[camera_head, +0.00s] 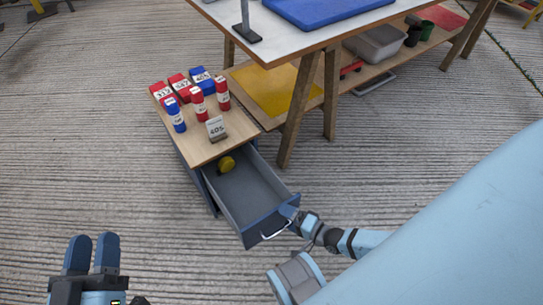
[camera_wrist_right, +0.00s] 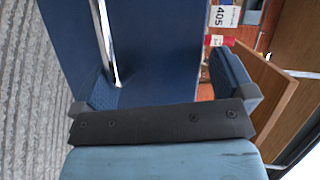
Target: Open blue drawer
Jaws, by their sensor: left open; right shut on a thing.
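The blue drawer (camera_head: 240,190) is pulled well out of a small wood-topped cabinet (camera_head: 205,140), and its inside shows. A yellow item (camera_head: 227,164) lies at the back of it. The drawer's metal handle (camera_head: 275,231) is on its front and also shows in the right wrist view (camera_wrist_right: 103,40). My right gripper (camera_head: 291,212) is at the right corner of the drawer front, shut on the drawer; in the wrist view the blue front panel (camera_wrist_right: 160,45) lies between its fingers (camera_wrist_right: 168,75). My left gripper (camera_head: 92,245) is open and empty at the lower left, away from the cabinet.
A workbench (camera_head: 285,50) with wooden legs and a lower shelf is beside the cabinet at the back right. The floor (camera_head: 90,150) at left is clear.

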